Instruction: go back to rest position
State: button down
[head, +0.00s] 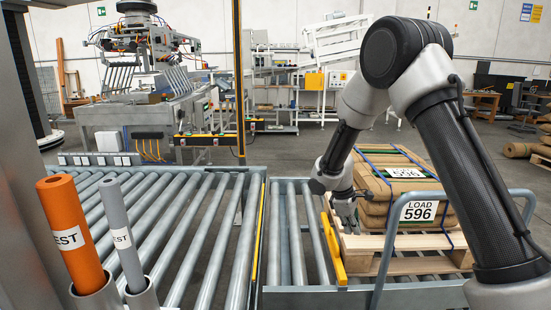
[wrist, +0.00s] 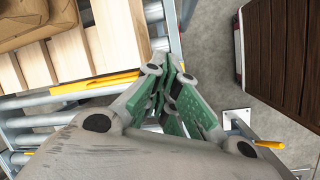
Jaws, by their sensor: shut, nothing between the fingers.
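My gripper (head: 347,212) hangs pointing down in the head view, at the left side of the loaded pallet and close to the yellow bar. In the wrist view my gripper (wrist: 170,72) shows its green-padded fingers drawn together with nothing between them. My arm reaches in from the right of the head view and bends down to it. The task names no other object. Whether the fingers touch the pallet or the load cannot be told.
Brown stacked goods labelled LOAD 596 (head: 418,211), strapped in blue, sit on a wooden pallet (head: 400,262). A yellow bar (head: 333,245) stands left of it. A roller conveyor (head: 190,235) spans the left. Orange (head: 72,228) and grey (head: 120,232) tubes stand upright in front.

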jog(key=s+d+r+m+t+y, duration=0.1)
jog(key=s+d+r+m, duration=0.2)
jog(key=s+r, duration=0.6)
jog(key=s+d+r+m+t+y, duration=0.1)
jog(key=s+d+r+m, duration=0.3)
jog(key=s+r, duration=0.5)
jog(key=s+d+r+m+t+y, duration=0.1)
jog(key=s+d+r+m, duration=0.3)
jog(key=s+r, duration=0.4)
jog(key=shift+s+d+r+m+t+y, duration=0.2)
jog(key=shift+s+r+m+t+y, duration=0.3)
jog(key=shift+s, duration=3.2)
jog(key=shift+f+g, duration=0.1)
jog(key=shift+g, duration=0.2)
